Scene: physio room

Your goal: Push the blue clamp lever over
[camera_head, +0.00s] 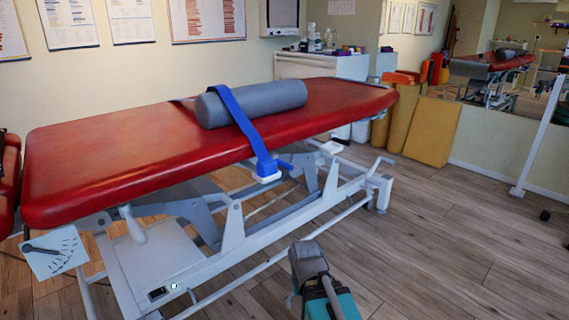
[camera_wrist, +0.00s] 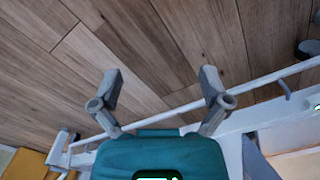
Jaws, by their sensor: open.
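The blue clamp lever (camera_head: 286,164) shows in the head view as a short blue piece beside a white clamp body (camera_head: 268,179) at the near edge of the red treatment table (camera_head: 120,150). A blue strap (camera_head: 237,118) runs from there over a grey bolster (camera_head: 275,97) lying on the table. The lever's exact angle is too small to tell. My gripper (camera_wrist: 160,78) is open and empty in the wrist view, with its two grey fingers apart over the wooden floor. The lever is not visible in the wrist view. In the head view my arm is low in front of the table, apart from the lever.
The table's white frame (camera_head: 233,225) with its long rails stands between my arm and the far floor. A white plate (camera_head: 55,252) with a dark lever hangs at the left end. A second white fitting (camera_head: 331,148) sits farther right. The floor at right (camera_head: 430,245) is clear.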

